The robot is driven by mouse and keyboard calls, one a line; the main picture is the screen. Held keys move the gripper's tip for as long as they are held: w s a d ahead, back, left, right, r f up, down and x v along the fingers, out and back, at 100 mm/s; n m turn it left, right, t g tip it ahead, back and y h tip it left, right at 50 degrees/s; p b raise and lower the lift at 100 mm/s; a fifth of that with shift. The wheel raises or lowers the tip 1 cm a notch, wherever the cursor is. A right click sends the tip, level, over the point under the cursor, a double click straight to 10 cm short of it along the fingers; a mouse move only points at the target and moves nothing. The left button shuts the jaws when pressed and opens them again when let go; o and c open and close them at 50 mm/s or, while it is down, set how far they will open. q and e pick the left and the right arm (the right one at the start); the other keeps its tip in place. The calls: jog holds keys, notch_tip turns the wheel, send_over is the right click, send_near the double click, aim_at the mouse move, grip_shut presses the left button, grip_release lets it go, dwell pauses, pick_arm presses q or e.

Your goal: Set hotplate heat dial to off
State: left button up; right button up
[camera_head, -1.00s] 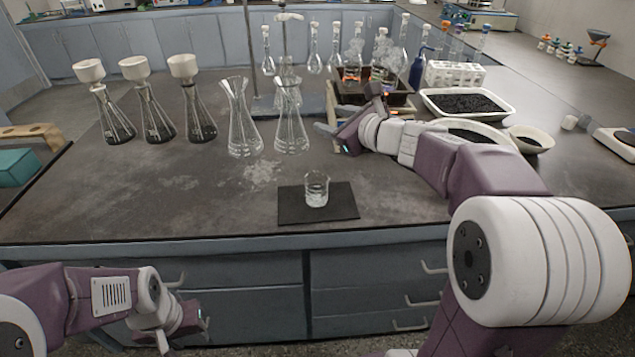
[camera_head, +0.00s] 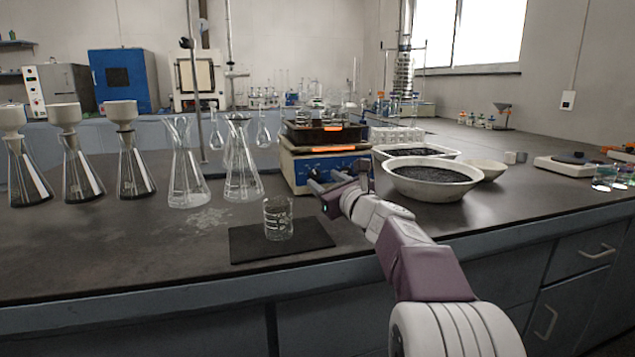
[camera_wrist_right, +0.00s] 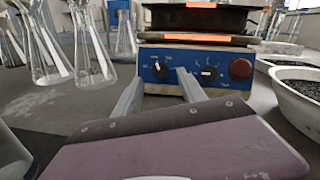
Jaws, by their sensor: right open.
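The hotplate (camera_head: 297,167) stands on the bench, with a blue front panel and orange strips above it. In the right wrist view its panel (camera_wrist_right: 225,84) shows a left black dial (camera_wrist_right: 160,69), a right black dial (camera_wrist_right: 208,73) and a red round knob or lamp (camera_wrist_right: 241,68). The panel lettering is too small to read, so I cannot tell which dial is for heat. My right gripper (camera_head: 312,179) is open in front of the panel. In the wrist view its fingers (camera_wrist_right: 160,77) stand either side of the left dial; contact is unclear. My left gripper is out of view.
A small beaker (camera_head: 278,218) stands on a dark mat (camera_head: 250,246) near the front edge. Glass flasks (camera_head: 186,180) stand left of the hotplate. A white bowl of dark grains (camera_head: 432,186) is close on its right. The front left bench is clear.

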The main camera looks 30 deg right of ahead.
aim_at(316, 176)
jog(key=w, duration=0.4)
jog(key=shift+w+d, duration=0.2)
jog(key=shift+w, duration=0.15)
grip_shut()
jog(key=shift+n, duration=0.3)
jog(key=n+y+p, duration=0.1)
jog(key=n, duration=0.1)
jog(key=n+y+p, duration=0.1)
jog(key=n, duration=0.1)
jog(key=n+g+y+p, duration=0.1)
jog(key=n, duration=0.1)
jog(key=shift+d+r+n+p, duration=0.2)
jog(key=shift+r+n+p, duration=0.05)
jog(key=shift+n+p, duration=0.1)
jog(key=n+g+p, duration=0.1)
jog(key=n+p, duration=0.1)
jog(key=n, duration=0.1)
jog(key=shift+y, duration=0.4)
jog(key=shift+f+n+g+p, duration=0.1)
jog(key=shift+n+g+p, duration=0.3)
jog(key=shift+n+p, duration=0.25)
jog(key=shift+n, duration=0.3)
jog(key=shift+f, duration=0.1)
